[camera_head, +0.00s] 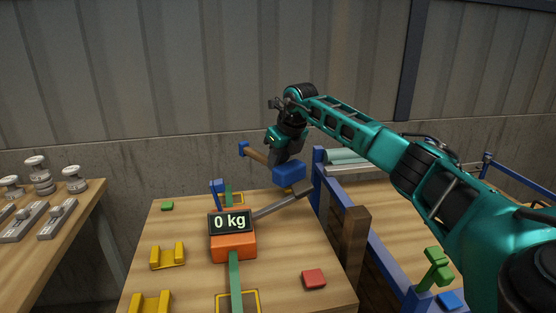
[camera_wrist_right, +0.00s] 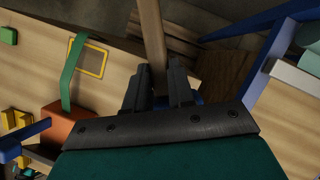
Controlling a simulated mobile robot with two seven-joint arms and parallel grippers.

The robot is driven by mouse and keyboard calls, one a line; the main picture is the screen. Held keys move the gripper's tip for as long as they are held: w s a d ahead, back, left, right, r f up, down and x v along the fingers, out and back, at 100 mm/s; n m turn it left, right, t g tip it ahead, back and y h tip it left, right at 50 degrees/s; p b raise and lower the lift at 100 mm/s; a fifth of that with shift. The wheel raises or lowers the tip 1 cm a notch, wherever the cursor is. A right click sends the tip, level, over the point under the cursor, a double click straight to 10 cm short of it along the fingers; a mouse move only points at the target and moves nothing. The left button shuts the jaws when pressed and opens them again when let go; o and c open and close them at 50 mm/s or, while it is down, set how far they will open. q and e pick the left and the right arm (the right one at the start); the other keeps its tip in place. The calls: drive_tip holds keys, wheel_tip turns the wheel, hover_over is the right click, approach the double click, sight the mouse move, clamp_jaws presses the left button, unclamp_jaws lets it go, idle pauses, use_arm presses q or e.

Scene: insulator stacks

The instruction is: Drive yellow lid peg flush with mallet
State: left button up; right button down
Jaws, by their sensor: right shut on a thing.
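My right gripper (camera_head: 283,158) is shut on the wooden handle (camera_head: 258,154) of a mallet, close to its blue head (camera_head: 289,173). The handle points up and left to a blue end (camera_head: 243,149). In the right wrist view the two fingers (camera_wrist_right: 159,92) clasp the handle (camera_wrist_right: 152,40), and the head is mostly hidden behind them. A small yellow piece (camera_head: 287,189) shows just under the mallet head. I cannot tell whether it is the lid peg or whether the head touches it. My left gripper is not in view.
An orange scale (camera_head: 233,246) reading 0 kg stands on the wooden table, with a grey bar (camera_head: 283,205) reaching right. Yellow cradles (camera_head: 167,256), a red block (camera_head: 314,279) and a green block (camera_head: 167,206) lie around it. A blue rail (camera_head: 375,242) borders the right. Insulators (camera_head: 37,172) stand left.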

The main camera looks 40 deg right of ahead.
drive_tip(key=shift+f, duration=0.1)
drive_tip(key=shift+s+f+b, duration=0.1)
drive_tip(key=shift+f+b, duration=0.75)
drive_tip(key=shift+f, duration=1.1)
drive_tip(key=shift+r+p, duration=1.1)
drive_tip(key=shift+p, duration=0.05)
